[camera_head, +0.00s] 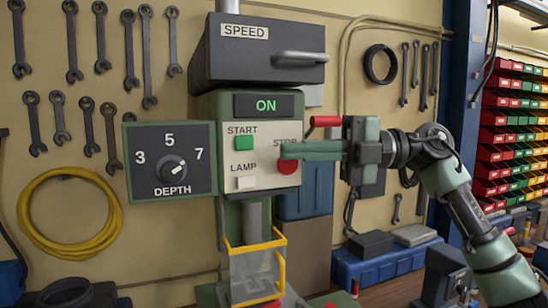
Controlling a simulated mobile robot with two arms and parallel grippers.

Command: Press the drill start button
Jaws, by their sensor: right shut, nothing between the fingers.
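The drill press stands in the middle of the head view. Its front panel (264,120) has a display (263,104) that reads ON in green. Below it are a green START button (244,142), a red STOP button (287,165) and a white LAMP button (246,183). My right gripper (284,150) comes in from the right, shut and empty. Its fingertips overlap the panel just above the STOP button and to the right of START. I cannot tell whether they touch the panel. My left gripper is not in view.
A depth dial (172,167) sits left of the panel, and the SPEED box (257,50) is above it. A red-tipped lever (325,121) is close to my right gripper. A yellow-framed guard (256,270) is below. Wrenches hang on the wall.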

